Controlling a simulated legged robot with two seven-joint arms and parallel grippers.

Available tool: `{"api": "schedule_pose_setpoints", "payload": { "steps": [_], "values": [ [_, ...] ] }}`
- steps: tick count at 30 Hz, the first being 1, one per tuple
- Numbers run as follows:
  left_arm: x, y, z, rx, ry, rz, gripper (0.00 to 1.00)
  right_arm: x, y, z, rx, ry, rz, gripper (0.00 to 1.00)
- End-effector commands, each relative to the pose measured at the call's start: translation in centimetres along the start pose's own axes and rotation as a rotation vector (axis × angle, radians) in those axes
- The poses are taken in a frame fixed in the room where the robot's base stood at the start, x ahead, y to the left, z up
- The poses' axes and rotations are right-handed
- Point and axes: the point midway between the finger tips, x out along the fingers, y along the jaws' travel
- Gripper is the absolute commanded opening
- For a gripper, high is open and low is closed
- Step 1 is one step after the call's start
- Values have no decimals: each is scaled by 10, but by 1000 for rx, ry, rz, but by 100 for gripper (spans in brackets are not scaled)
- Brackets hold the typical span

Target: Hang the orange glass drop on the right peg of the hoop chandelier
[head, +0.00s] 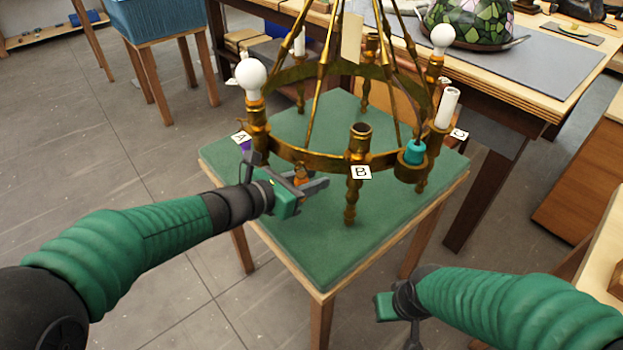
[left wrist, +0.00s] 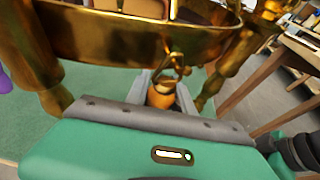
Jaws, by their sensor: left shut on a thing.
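The brass hoop chandelier (head: 320,160) stands over a green-topped table, with its hoop below the chains and cards A and B on its near side. My left gripper (head: 310,184) is at the near side of the hoop, between cards A and B. It is shut on the orange glass drop (head: 301,174), which also shows between the fingers in the left wrist view (left wrist: 162,96). A brass hook (left wrist: 176,62) stands above the drop, against the hoop band. I cannot tell whether it is on a peg. My right gripper (head: 412,338) is low in the head view, partly hidden, away from the chandelier.
A purple piece (head: 245,145) hangs by card A (head: 240,137). A teal piece (head: 414,152) sits on the hoop's right, near a white candle sleeve (head: 447,108). White bulbs (head: 250,78) stand on some arms. The green tabletop (head: 300,240) is clear in front.

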Motion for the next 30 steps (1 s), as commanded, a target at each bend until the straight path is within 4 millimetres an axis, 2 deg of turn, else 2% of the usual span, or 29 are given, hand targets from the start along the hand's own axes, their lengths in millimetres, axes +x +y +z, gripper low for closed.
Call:
{"api": "schedule_pose_setpoints", "payload": {
  "steps": [12,13,18,27,30],
  "values": [
    [0,0,0,0,0,0,0,1,0,0,0,0,0,0],
    [0,0,0,0,0,0,30,1,0,0,0,0,0,0],
    [0,0,0,0,0,0,52,1,0,0,0,0,0,0],
    [0,0,0,0,0,0,54,0,0,0,0,0,0,0],
    [-8,1,1,0,0,2,54,-3,0,-1,0,0,0,0]
  ]
}}
